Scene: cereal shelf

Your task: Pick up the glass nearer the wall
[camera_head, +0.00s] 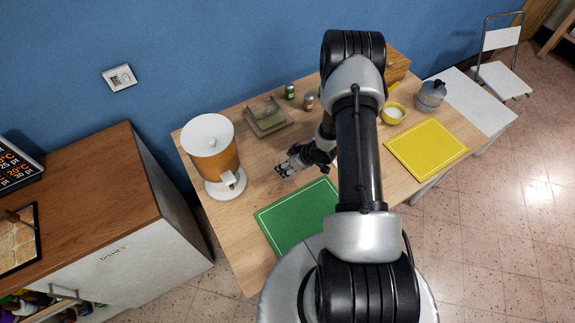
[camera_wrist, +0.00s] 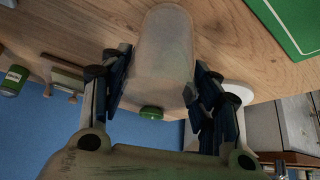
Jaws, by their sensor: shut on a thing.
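A clear, slightly cloudy glass (camera_wrist: 165,45) stands out in the wrist view between the two fingers of my gripper (camera_wrist: 160,75). The fingers touch its sides, and my gripper is shut on it. In the head view my gripper (camera_head: 284,167) is low over the wooden table (camera_head: 245,260), right of the drink dispenser and behind the green mat. The glass cannot be made out clearly there. I cannot tell whether its base touches the table. No second glass is clearly visible; my arm covers part of the table.
The orange dispenser (camera_head: 211,150) stands left of my gripper. A napkin holder (camera_head: 266,117) and small jars (camera_head: 290,91) are near the blue wall. The green mat (camera_head: 300,215) lies in front. A yellow mat (camera_head: 426,149), yellow bowl (camera_head: 393,113) and metal pot (camera_head: 431,96) are right.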

